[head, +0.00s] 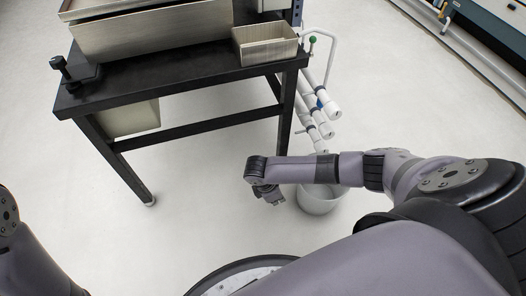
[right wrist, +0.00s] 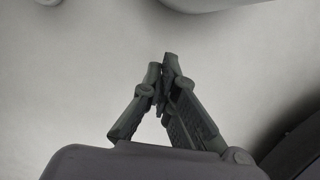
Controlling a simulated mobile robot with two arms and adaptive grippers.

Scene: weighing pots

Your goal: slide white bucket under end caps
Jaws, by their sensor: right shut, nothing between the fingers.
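The white bucket (head: 319,203) stands on the floor, partly hidden behind my right forearm. White pipes with end caps (head: 333,111) hang beside the table's right leg, above and behind the bucket in the head view. The bucket is not directly beneath the caps in this view. My right gripper (head: 274,199) is left of the bucket, apart from it, low over the floor. In the right wrist view the gripper (right wrist: 168,62) is shut and empty, and a pale curved edge at the top looks like the bucket (right wrist: 208,4). My left gripper is out of view.
A black table (head: 190,78) carries a large metal tray (head: 150,35) and a smaller metal bin (head: 265,47). A cream container (head: 131,119) is under its left side. A table leg (head: 286,115) stands near the pipes. Floor left of my right gripper is clear.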

